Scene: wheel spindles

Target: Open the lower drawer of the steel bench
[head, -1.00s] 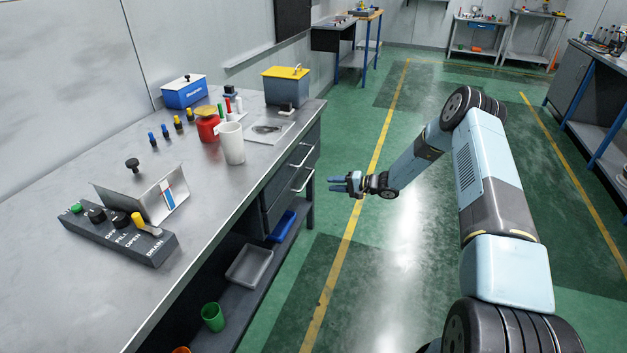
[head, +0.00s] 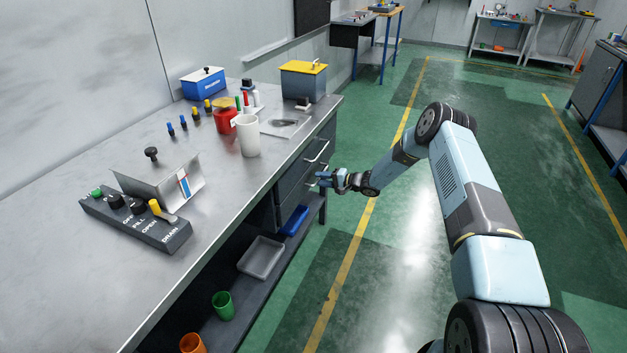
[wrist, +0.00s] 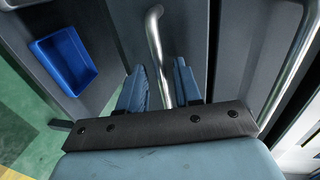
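The steel bench (head: 75,260) runs along the left in the head view, with two grey drawers under its far end. Both drawers look shut. The lower drawer (head: 292,189) has a bar handle, mostly hidden by my gripper in the head view. In the wrist view, the lower handle (wrist: 154,38) passes between my two blue fingers. My gripper (head: 321,178) is at the lower drawer's front, fingers apart on either side of the bar; I cannot tell if either touches it. The upper drawer's handle (wrist: 290,62) is at the right of the wrist view.
A blue bin (head: 294,220), a grey tray (head: 261,257) and a green cup (head: 222,305) are on the shelf below. A white cup (head: 248,138) and a yellow-lidded box (head: 303,82) stand on the bench top. The green floor right of the bench is clear.

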